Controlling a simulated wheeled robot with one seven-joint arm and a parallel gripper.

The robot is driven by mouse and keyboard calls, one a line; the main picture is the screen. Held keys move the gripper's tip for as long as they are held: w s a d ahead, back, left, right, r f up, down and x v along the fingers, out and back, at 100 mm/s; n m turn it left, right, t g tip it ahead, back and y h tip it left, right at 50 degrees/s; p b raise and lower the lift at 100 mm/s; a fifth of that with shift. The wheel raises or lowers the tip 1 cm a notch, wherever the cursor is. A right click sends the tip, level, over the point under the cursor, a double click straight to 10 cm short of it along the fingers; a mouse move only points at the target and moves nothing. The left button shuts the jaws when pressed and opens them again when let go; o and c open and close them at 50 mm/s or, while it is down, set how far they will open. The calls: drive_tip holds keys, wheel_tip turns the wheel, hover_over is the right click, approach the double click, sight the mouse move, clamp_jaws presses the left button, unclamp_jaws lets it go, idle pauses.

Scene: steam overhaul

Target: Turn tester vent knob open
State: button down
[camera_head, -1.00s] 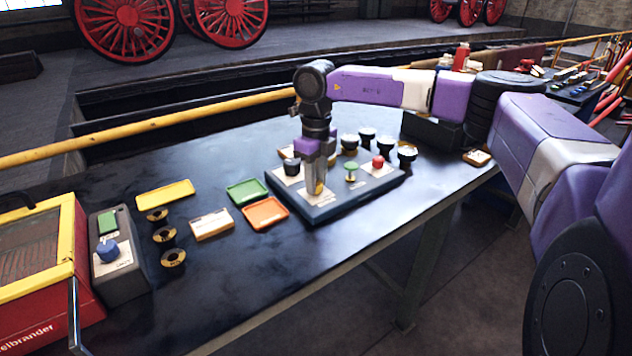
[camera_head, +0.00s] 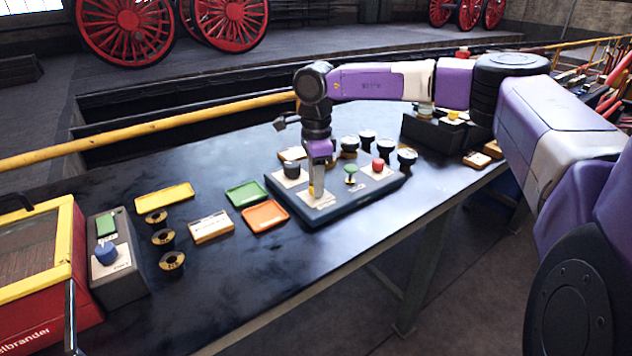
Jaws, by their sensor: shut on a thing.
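A low dark-blue panel (camera_head: 345,205) lies on the bench with pale label plates too small to read; I take it for the tester. It carries a black knob (camera_head: 292,168) at left, a green mushroom-shaped knob (camera_head: 351,171) and a red knob (camera_head: 378,165). My gripper (camera_head: 316,193) points straight down at the panel's front middle, between the black and green knobs. It is shut on a small knob there, which the fingers mostly hide; a bit of yellow shows at the fingertips. I cannot tell the knob's angle.
Green (camera_head: 247,192) and orange (camera_head: 265,216) trays lie left of the panel. Several dark knob-like parts stand behind it. A grey box with a blue knob (camera_head: 105,253) and a red case (camera_head: 40,300) stand at far left. The bench front is clear.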

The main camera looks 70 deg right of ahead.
drive_tip(key=shift+r+n, duration=0.1)
drive_tip(key=shift+n, duration=1)
drive_tip(key=c, duration=1.1)
unclamp_jaws()
drive_tip(key=shift+o, duration=0.2)
wheel_tip(320, 180, up, 8)
drive_tip(key=shift+f, duration=0.15)
